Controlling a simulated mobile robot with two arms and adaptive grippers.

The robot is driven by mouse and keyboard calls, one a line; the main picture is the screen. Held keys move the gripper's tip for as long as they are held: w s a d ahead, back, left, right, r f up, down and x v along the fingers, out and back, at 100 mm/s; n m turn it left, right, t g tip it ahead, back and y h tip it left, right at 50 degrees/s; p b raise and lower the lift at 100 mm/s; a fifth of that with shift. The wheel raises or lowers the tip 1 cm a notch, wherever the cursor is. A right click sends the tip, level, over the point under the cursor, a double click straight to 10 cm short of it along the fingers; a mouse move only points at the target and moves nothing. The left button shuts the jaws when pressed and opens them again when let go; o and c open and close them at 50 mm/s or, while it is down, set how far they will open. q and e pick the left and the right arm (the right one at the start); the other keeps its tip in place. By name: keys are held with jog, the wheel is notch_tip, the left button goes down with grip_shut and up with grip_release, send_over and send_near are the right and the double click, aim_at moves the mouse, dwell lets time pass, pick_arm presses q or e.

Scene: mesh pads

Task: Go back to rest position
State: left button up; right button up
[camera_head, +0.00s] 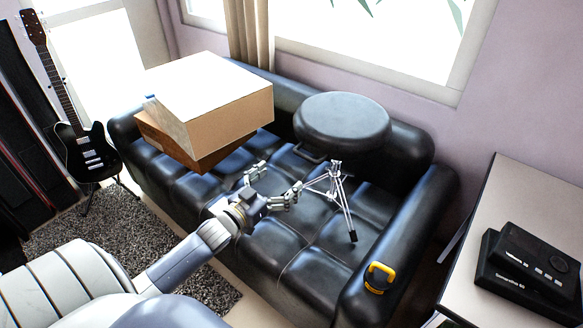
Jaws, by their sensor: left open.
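My left gripper (276,185) is in the middle of the view, over the seat of the black leather sofa (325,262). Its fingers are apart, with nothing between them. My left arm comes in from the lower left. A small metal tripod stand (341,200) is just right of the fingertips; I cannot tell whether they touch. My right gripper is not in view.
Cardboard boxes (235,108) and a round black case (343,122) are on the sofa. A yellow-handled item (380,272) lies on its right armrest. A side table (515,195) holds black devices (530,268). A guitar (88,150) stands at the left, near a grey rug (100,232).

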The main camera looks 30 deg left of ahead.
pick_arm(q)
jog(key=s+d+f+g+y, duration=0.1)
jog(key=s+f+g, duration=0.3)
jog(key=f, duration=0.7)
jog(key=s+f+g, duration=0.2)
jog(key=s+f, duration=0.4)
jog(key=f, duration=0.6)
jog(key=s+d+f+g+y, duration=0.1)
jog(key=s+f+g, duration=0.1)
jog(key=s+f, duration=0.65)
jog(key=s+d+f+m+g, duration=0.1)
jog(key=s+d+f+g, duration=0.3)
jog(key=s+f, duration=0.5)
jog(key=s+d+f+g, duration=0.5)
jog(key=s+d+f, duration=0.3)
jog(key=s, duration=1)
notch_tip(320, 180, down, 2)
jog(key=shift+s+d+f+m+h, duration=0.25)
jog(key=shift+s+d+m+h, duration=0.05)
jog(key=shift+s+m+h, duration=0.1)
jog(key=shift+c, duration=0.6)
